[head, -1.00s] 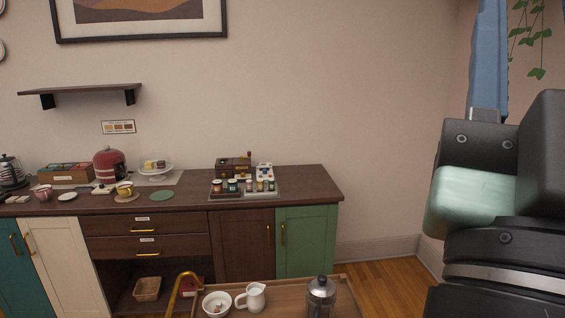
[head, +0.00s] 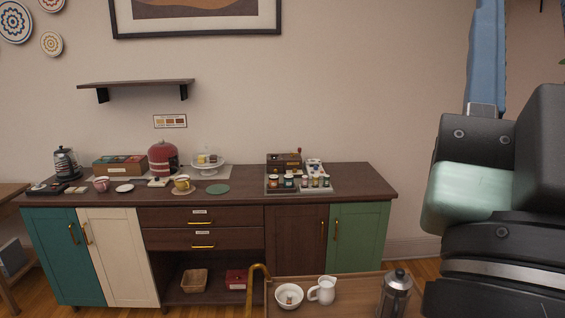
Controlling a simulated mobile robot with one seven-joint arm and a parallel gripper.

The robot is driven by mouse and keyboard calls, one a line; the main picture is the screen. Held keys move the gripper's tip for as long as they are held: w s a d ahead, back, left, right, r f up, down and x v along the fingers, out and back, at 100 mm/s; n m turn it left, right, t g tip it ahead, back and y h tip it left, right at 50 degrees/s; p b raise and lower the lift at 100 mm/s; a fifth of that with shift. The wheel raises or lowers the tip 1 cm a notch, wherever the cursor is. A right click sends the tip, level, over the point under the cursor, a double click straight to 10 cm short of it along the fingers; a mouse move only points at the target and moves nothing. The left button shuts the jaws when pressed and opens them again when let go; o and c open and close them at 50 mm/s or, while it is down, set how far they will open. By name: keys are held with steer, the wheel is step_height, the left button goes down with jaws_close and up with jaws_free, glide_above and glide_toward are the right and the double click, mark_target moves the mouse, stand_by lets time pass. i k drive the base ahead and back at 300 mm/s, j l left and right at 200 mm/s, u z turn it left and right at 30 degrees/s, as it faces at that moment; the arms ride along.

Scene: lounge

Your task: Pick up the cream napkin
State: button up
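I cannot pick out the cream napkin for sure. A small cream item (head: 158,182) lies on the sideboard top in front of the red domed appliance (head: 163,158), too small to tell what it is. My arm fills the right side of the head view, but its gripper fingers do not show.
The dark sideboard (head: 240,198) carries a kettle (head: 65,162), a pink cup (head: 102,184), a yellow cup (head: 182,183), a cake stand (head: 208,163) and a tray of jars (head: 299,189). A wooden trolley (head: 345,290) with a bowl, jug and French press stands in front.

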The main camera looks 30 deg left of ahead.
mark_target(72, 190)
steer(key=j+u, duration=0.3)
steer(key=j, duration=0.3)
steer(key=j+u, duration=0.35)
steer(key=j, duration=0.25)
steer(key=i+j+u, duration=0.1)
steer(key=j+u, duration=0.2)
steer(key=j, duration=0.25)
steer(key=i+j+u, duration=0.15)
steer(key=j+u, duration=0.2)
steer(key=j, duration=0.2)
steer(key=i+l+u, duration=0.5)
steer(key=l, duration=0.2)
steer(key=i+l+u, duration=0.25)
steer(key=l, duration=0.15)
steer(key=k, duration=0.1)
